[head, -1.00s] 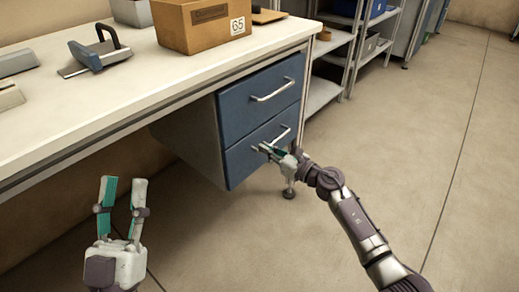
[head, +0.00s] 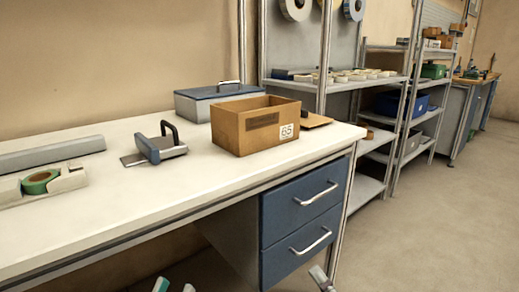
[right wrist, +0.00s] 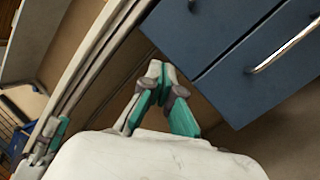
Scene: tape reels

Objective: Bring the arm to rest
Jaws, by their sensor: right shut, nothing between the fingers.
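My right gripper (right wrist: 157,72) is shut and empty in the right wrist view, in front of the blue drawer unit and apart from the handle seen there. In the head view only a small grey piece of my right arm shows at the bottom edge, below the lower drawer. My left gripper (head: 174,286) shows only its fingertips at the bottom edge of the head view; they stand apart with nothing between them. The upper drawer (head: 300,208) and lower drawer (head: 295,256) both look closed.
The white workbench (head: 110,225) bears a cardboard box (head: 240,132) marked 65, a tape dispenser (head: 160,148), a grey case with a blue lid (head: 190,105) and a green tape reel (head: 40,182). Shelving (head: 345,86) stands behind. Floor at right (head: 440,230) is clear.

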